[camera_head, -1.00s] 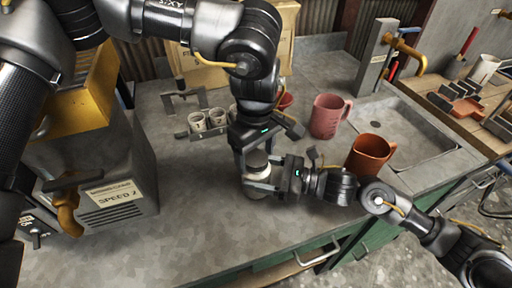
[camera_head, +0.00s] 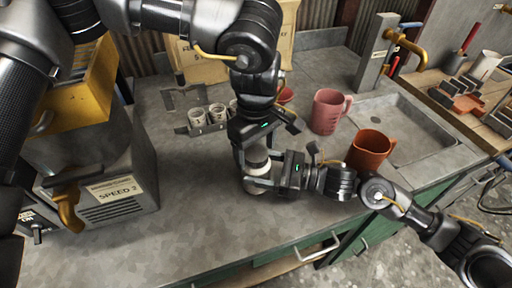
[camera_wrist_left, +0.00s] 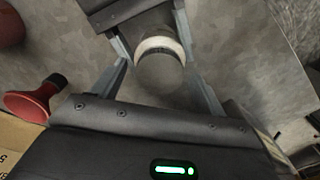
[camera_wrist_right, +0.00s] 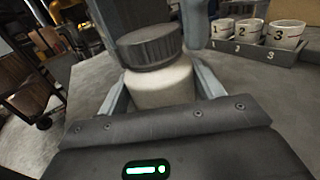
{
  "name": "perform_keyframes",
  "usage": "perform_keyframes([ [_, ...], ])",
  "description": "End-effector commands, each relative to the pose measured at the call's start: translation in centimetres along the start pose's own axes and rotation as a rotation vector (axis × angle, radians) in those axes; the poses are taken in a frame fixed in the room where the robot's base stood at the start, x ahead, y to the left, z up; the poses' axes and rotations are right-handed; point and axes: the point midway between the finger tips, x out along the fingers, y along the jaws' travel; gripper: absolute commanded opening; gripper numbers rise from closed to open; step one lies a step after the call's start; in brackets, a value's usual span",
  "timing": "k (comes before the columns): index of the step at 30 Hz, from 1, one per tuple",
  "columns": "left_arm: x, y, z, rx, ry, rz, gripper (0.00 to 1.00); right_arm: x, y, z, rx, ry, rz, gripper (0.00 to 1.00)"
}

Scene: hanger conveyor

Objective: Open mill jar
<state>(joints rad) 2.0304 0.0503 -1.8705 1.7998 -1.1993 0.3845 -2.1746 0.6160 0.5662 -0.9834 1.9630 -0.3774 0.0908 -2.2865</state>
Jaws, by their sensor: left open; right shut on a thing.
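The mill jar (camera_wrist_right: 160,87) is a pale, squat jar with a ribbed dark grey lid (camera_wrist_right: 150,46), upright on the grey counter. In the head view the jar (camera_head: 257,160) is partly hidden by both grippers. My right gripper (camera_head: 262,183) comes in from the right and is shut on the jar's body; the lid stands above its fingers. My left gripper (camera_wrist_left: 160,75) is above the jar, fingers pointing down, open on both sides of the lid. The lid is still on the jar. Whether the left fingers touch it, I cannot tell.
Numbered cups (camera_head: 198,117) stand in a small rack behind the jar. A red funnel (camera_wrist_left: 38,100) is nearby. A pink mug (camera_head: 326,112) and a terracotta mug (camera_head: 370,150) stand right, before the sink (camera_head: 428,130). A grey machine (camera_head: 115,205) is left. The front counter is clear.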

Motion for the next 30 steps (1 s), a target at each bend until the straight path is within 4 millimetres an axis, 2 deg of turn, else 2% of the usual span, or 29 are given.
perform_keyframes([
  [10,-4.0,0.1,0.0,-0.001,0.001,0.003,0.73,0.0,0.0,0.2,-0.002,-0.004,0.000,0.03],
  [17,-4.4,0.0,0.0,0.000,0.000,0.001,0.73,0.0,0.0,0.2,-0.002,-0.004,0.000,0.03],
  [18,-4.4,0.0,0.0,0.000,0.000,0.001,0.73,0.0,0.0,0.2,-0.002,-0.004,0.000,0.69],
  [23,-4.3,0.0,0.0,0.000,0.000,0.001,0.73,0.0,0.0,0.1,-0.001,-0.002,0.000,0.90],
  [30,-4.3,0.0,0.0,0.000,0.000,0.001,0.73,0.0,0.0,0.0,0.000,-0.001,0.000,0.92],
])
